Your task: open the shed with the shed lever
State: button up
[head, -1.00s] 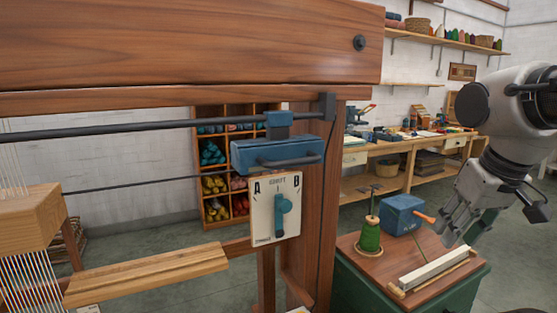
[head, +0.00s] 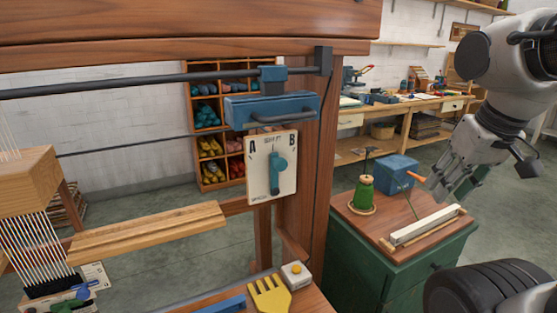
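A teal lever (head: 275,174) is on a white plate (head: 287,191) marked A at left and B at right; its smaller lettering is hard to read. The lever stands about upright between the two letters. The plate is on the loom's right side, below a blue block with a handle (head: 271,110). I cannot tell for sure that this is the shed lever. My gripper (head: 456,186) hangs at the right, over or near the green cabinet, well apart from the lever. Its fingers look spread, with nothing seen between them.
The loom's wooden upright (head: 319,165) stands right of the plate. A green cabinet (head: 390,258) carries a green spool (head: 364,192), a blue box (head: 398,173) and a pale bar (head: 425,225). A yellow comb (head: 270,294) and a yellow-buttoned box (head: 295,274) lie at the front.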

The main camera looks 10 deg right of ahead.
aim_at(277, 165)
jog(key=k+j+z, duration=0.2)
jog(key=z, duration=0.3)
jog(key=k+j+z, duration=0.2)
jog(key=z, duration=0.3)
